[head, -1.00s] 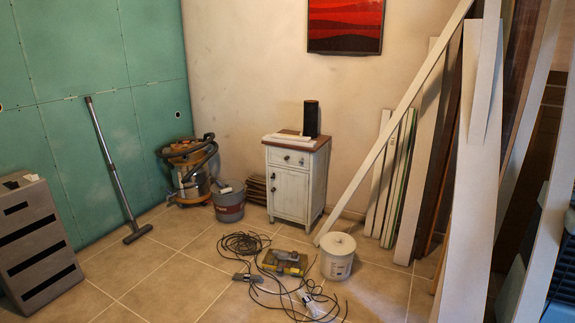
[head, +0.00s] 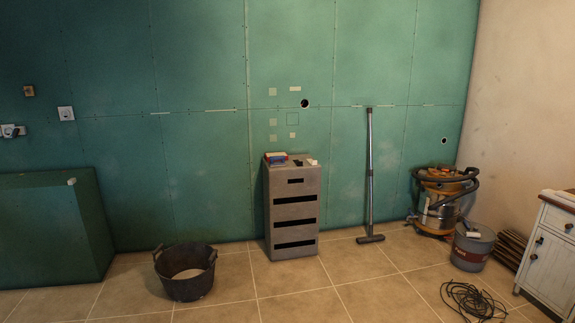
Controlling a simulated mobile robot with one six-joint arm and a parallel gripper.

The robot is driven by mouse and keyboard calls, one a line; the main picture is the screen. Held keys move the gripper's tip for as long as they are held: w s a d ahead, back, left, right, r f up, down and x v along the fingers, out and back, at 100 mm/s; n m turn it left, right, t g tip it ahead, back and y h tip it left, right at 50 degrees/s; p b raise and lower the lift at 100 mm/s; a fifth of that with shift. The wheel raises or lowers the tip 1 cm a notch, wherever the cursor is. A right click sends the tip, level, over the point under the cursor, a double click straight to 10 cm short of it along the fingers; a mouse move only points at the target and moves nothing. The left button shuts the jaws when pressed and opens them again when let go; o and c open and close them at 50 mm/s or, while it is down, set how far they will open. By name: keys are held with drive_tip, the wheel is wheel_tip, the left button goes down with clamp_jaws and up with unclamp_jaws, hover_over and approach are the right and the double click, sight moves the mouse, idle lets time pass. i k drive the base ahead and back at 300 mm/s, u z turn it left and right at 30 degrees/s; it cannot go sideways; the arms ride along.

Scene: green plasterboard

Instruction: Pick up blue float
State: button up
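A small flat blue item with some red (head: 276,159) lies on top of the grey slotted stand (head: 296,183). It may be the blue float, but it is too small to tell for sure. It sits at the back left of the stand's top. A small white item (head: 311,162) and a dark one lie to its right on the same top. My gripper and arm do not show in the head view.
A black bucket (head: 186,272) stands left of the stand. A floor nozzle on a tube (head: 370,180) leans on the green wall. A vacuum (head: 438,203), a grey bucket (head: 472,247), cables (head: 470,299) and a white cabinet (head: 549,252) are at right. Tiles before the stand are clear.

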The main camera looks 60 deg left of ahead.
sight(271, 164)
drive_tip(key=z, duration=0.4)
drive_tip(key=k, duration=0.2)
drive_tip(key=u, duration=3.2)
drive_tip(key=i, duration=2.2)
drive_tip(key=z, duration=0.45)
drive_tip(key=i, duration=0.75)
drive_tip(key=z, duration=0.25)
